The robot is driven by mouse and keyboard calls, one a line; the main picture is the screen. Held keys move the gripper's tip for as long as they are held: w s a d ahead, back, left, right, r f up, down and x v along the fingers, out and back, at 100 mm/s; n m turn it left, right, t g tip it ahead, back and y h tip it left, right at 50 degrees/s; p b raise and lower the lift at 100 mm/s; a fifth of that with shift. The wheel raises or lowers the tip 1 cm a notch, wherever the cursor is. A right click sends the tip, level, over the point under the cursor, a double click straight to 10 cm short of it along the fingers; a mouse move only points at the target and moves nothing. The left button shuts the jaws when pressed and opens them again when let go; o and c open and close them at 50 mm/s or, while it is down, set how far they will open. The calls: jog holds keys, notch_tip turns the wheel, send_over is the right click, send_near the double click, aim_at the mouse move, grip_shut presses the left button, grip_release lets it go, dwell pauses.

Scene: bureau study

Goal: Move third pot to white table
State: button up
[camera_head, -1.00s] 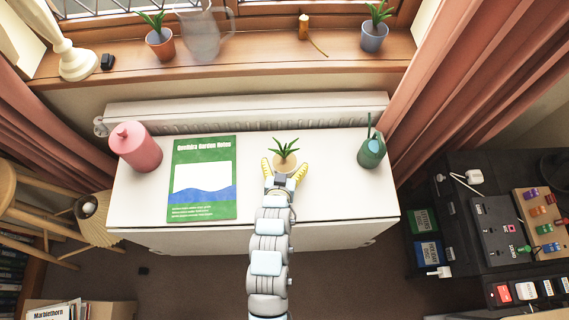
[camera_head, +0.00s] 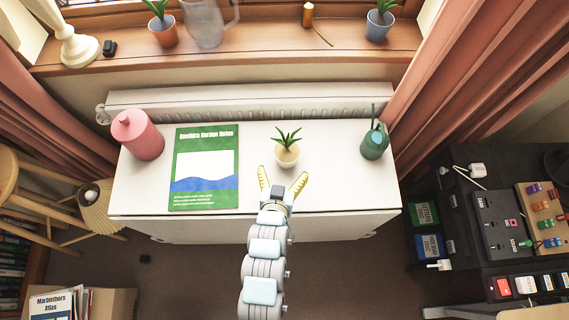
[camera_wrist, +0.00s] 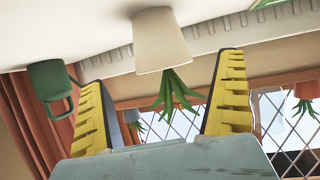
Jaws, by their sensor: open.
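A cream pot (camera_head: 286,158) with a spiky green plant stands upright on the white table (camera_head: 325,195), right of its middle. My gripper (camera_head: 283,181) is open and empty in front of the pot, apart from it, with its yellow fingers spread. In the wrist view the cream pot (camera_wrist: 161,40) appears upside down beyond the gap between the open fingers (camera_wrist: 160,85). An orange pot (camera_head: 163,32) and a blue-grey pot (camera_head: 379,25), each with a plant, stand on the windowsill.
A pink canister (camera_head: 138,136) and a green booklet (camera_head: 204,168) lie left on the table. A green watering can (camera_head: 374,142) stands at the right. A glass jug (camera_head: 206,22) and a lamp base (camera_head: 78,48) are on the sill. The front right of the table is clear.

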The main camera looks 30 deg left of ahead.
jog(key=shift+p+v, duration=0.95)
jog(key=shift+v, duration=0.9)
jog(key=shift+w, duration=0.1)
